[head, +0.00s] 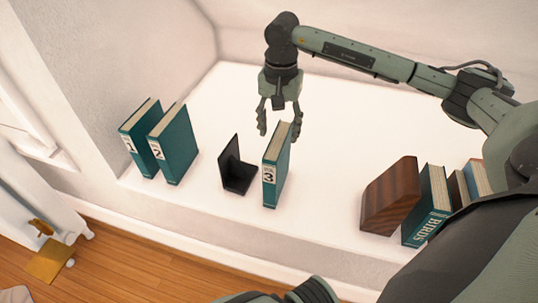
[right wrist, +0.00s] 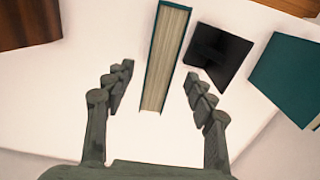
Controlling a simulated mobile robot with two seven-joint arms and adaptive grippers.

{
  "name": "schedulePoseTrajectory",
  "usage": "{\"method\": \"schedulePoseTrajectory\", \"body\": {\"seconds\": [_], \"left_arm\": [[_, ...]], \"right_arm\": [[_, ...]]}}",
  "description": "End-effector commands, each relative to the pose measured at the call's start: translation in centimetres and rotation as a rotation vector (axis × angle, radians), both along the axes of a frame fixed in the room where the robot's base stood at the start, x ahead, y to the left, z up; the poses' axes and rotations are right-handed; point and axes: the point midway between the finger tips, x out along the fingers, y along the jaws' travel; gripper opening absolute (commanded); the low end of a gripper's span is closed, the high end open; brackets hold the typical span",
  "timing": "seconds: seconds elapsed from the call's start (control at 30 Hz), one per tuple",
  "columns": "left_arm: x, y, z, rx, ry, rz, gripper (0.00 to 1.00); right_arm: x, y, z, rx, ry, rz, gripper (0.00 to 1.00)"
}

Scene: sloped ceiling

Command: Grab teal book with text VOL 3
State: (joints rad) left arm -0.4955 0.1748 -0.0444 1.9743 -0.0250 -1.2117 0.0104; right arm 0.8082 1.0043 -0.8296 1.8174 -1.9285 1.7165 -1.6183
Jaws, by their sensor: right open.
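The teal book marked 3 (head: 274,170) stands upright on the white ledge, just right of a black bookend (head: 234,168). My right gripper (head: 279,125) is open above and behind this book, its fingers pointing down. In the right wrist view, the page edge of the book (right wrist: 165,60) lies beyond and between the two open fingers (right wrist: 158,92), and neither finger appears to touch it. The black bookend (right wrist: 217,55) shows beside it there. My left gripper cannot be made out; only a dark arm part shows at the bottom of the head view.
Teal books marked 1 (head: 140,140) and 2 (head: 174,145) stand at the left by the wall. At the right are a brown wooden block (head: 389,195), a teal BIRDS book (head: 426,208) and other books.

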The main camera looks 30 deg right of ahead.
Motion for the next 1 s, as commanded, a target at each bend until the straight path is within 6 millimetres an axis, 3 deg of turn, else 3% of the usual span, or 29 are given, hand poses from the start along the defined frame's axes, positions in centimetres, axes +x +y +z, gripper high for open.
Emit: {"method": "schedulePoseTrajectory", "body": {"seconds": [0.4,0.6,0.83,1.0], "left_arm": [[-0.2,-0.1,-0.5,-0.005,0.006,0.0,0.51],[-0.4,-0.1,-1.9,-0.011,0.014,0.0,0.51],[-0.4,-0.1,-2.1,-0.012,0.014,-0.001,0.51],[-0.3,-0.2,-1.9,-0.012,0.011,-0.001,0.51]], "right_arm": [[-0.1,0.1,-4.3,-0.001,0.007,0.001,0.55],[0.0,0.1,-7.2,0.0,0.005,0.0,0.55],[0.1,0.1,-7.5,0.0,0.002,0.001,0.55],[0.1,0.2,-7.5,0.0,0.002,0.001,0.35]]}}
